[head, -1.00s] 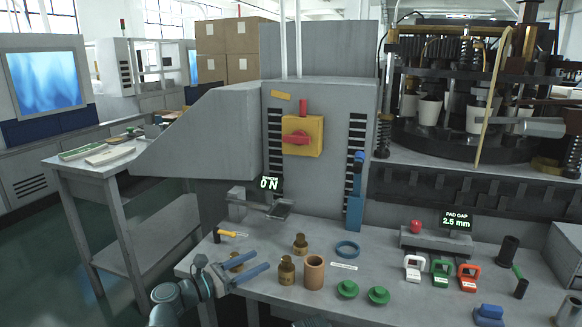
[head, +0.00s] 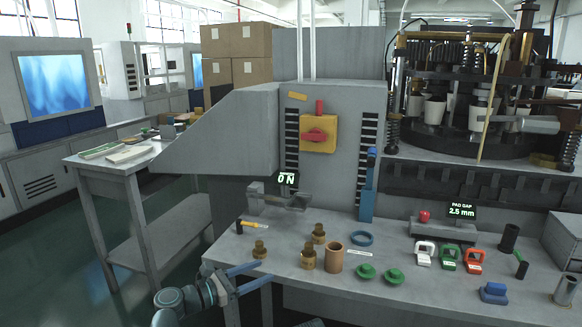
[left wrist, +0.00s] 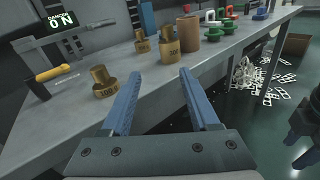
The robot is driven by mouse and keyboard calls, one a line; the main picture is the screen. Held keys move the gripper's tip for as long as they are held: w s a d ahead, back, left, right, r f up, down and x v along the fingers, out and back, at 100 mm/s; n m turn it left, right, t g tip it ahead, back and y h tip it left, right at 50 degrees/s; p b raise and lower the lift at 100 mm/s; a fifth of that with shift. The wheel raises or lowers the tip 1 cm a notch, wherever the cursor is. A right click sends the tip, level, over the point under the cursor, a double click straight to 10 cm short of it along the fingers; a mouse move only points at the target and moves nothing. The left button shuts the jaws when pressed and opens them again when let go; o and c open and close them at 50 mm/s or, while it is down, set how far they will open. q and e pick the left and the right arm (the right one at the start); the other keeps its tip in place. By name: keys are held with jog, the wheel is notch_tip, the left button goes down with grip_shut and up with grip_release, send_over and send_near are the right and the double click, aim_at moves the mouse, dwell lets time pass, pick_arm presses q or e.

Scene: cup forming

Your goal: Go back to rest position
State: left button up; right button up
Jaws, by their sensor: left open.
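My left gripper (head: 267,270) is at the front left edge of the grey bench (head: 300,272), its two blue fingers apart. Nothing is between them in the left wrist view (left wrist: 160,72). The nearest brass weight (head: 260,250) stands upright just beyond the fingers, apart from them. Two more brass weights, one here (head: 309,257) and one farther back (head: 319,233), stand beside a copper-brown cylinder (head: 334,258).
A yellow-handled tool (head: 253,225) lies at the bench's left. A side table (head: 130,172) stands at the left. The floor between is clear.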

pick_arm(q)
jog(key=s+d+f+m+g+y, duration=0.5)
jog(key=s+d+f+m+g, duration=0.35)
jog(key=s+f+m, duration=0.5)
jog(key=s+a+f+m+g+y, duration=0.2)
jog(key=s+a+f+m+y, duration=0.4)
jog(key=m+y, duration=0.6)
notch_tip(320, 180, up, 32)
jog(key=s+m+h+p, duration=0.1)
jog(key=m+p, duration=0.1)
jog(key=p, duration=3.1)
jog(key=shift+h, duration=0.4)
jog(key=shift+s+m, duration=0.1)
jog(key=shift+m, duration=0.15)
